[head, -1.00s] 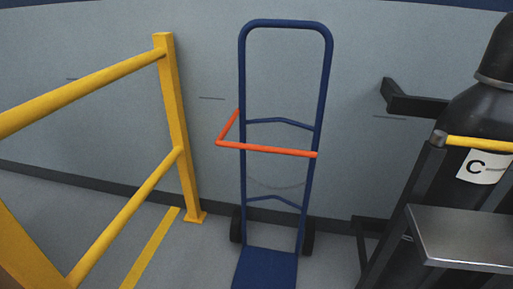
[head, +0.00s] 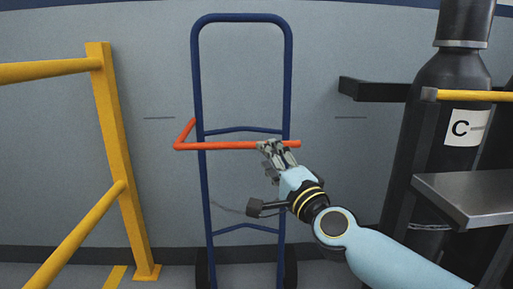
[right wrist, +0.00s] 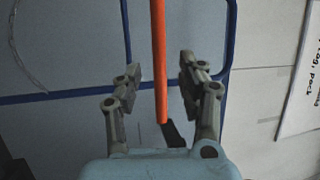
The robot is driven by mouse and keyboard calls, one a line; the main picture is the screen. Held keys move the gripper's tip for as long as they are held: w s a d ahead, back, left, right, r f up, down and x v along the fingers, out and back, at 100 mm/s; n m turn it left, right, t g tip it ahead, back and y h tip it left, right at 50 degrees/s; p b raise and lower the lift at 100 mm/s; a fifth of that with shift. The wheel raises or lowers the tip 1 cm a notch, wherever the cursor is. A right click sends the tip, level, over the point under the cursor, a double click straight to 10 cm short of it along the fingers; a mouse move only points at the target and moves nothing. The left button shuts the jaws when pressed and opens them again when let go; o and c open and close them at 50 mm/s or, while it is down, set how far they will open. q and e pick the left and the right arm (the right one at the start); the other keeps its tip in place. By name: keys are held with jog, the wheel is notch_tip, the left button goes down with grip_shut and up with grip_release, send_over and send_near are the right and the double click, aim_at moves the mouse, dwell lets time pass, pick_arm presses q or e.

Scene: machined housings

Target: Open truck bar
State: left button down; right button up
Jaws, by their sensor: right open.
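A blue hand truck (head: 288,80) stands upright against the grey wall. Its orange-red bar (head: 230,145) runs across the front of the frame, with a short bent part at the left end. My right gripper (head: 269,148) is at the right part of the bar, near its free end. In the right wrist view the bar (right wrist: 159,60) passes between the two open fingers (right wrist: 157,75), with a gap on either side. My left gripper is not in view.
A yellow railing (head: 115,150) stands at the left. At the right, a dark gas cylinder (head: 452,90) labelled C stands in a rack with a yellow bar (head: 470,96) and a metal shelf (head: 470,195). A dark bracket (head: 375,92) juts from the wall.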

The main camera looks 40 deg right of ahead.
jog(key=x, duration=0.6)
jog(key=shift+w+f, duration=0.1)
jog(key=shift+w, duration=0.15)
grip_shut()
